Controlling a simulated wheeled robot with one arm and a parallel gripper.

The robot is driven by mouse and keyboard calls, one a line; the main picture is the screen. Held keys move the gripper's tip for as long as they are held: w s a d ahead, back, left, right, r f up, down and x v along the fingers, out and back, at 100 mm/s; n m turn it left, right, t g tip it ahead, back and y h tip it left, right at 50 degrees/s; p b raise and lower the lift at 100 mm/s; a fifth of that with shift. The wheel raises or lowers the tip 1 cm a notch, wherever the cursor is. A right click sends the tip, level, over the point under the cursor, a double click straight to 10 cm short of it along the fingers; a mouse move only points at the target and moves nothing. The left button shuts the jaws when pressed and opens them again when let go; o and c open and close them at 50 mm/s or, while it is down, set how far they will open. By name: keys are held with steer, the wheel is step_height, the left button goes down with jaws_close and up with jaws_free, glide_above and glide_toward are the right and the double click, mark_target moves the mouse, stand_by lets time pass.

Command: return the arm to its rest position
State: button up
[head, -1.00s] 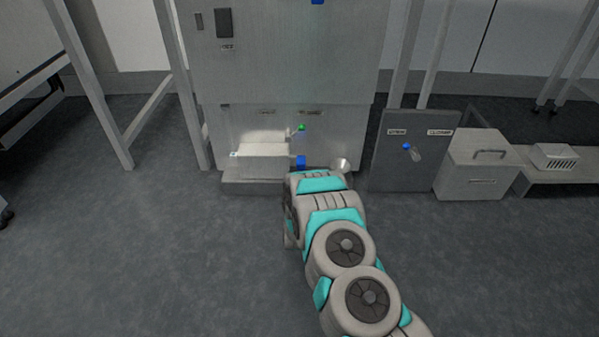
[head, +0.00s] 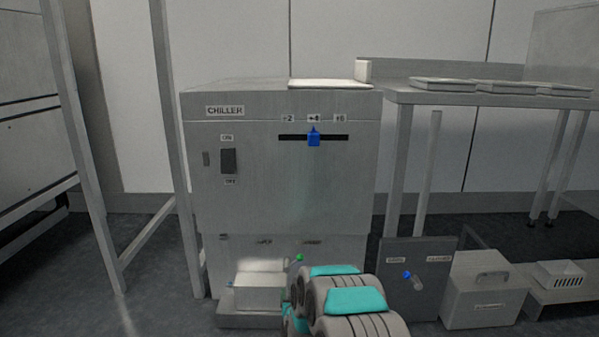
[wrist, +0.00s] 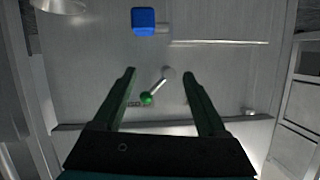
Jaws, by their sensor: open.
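My gripper (wrist: 160,100) shows in the wrist view with its two dark green fingers apart and nothing between them. Beyond the fingers is a small lever with a green knob (wrist: 146,98), apart from them as far as I can tell. A blue block-shaped handle (wrist: 143,20) is farther up in the same view. In the head view, my arm reaches toward the lower front of the chiller (head: 225,180), and its links hide the gripper. The green knob (head: 299,258) shows just above the arm.
The chiller has a blue slider (head: 313,137) and a dark switch (head: 228,161). A grey panel with a blue-knobbed lever (head: 407,275), a lidded box (head: 485,290) and a low bench with a white basket (head: 560,275) stand to the right. A table (head: 440,97) holds trays. Floor at left is clear.

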steer(key=s+d+r+n+g+y+p, duration=0.15)
steer(key=s+r+g, duration=0.25)
steer(key=s+r, duration=0.5)
steer(key=s+d+r+g+p, duration=0.2)
steer(key=s+r+g+p, duration=0.1)
steer(key=s+r, duration=0.55)
steer(key=s+d+r+g+h+p, duration=0.1)
steer(key=s+d+r+g, duration=0.2)
steer(key=s, duration=1.1)
steer(key=s+d+r+g+p, duration=0.2)
steer(key=s+d+r, duration=0.4)
steer(key=s, duration=0.8)
steer(key=s+d+r+m+g+h+p, duration=0.1)
steer(key=s+d+r+g, duration=0.3)
steer(key=s, duration=1)
step_height(320, 180, up, 2)
steer(key=shift+s+d+r+h, duration=0.1)
steer(key=shift+s+d+h, duration=0.1)
steer(key=shift+h, duration=0.15)
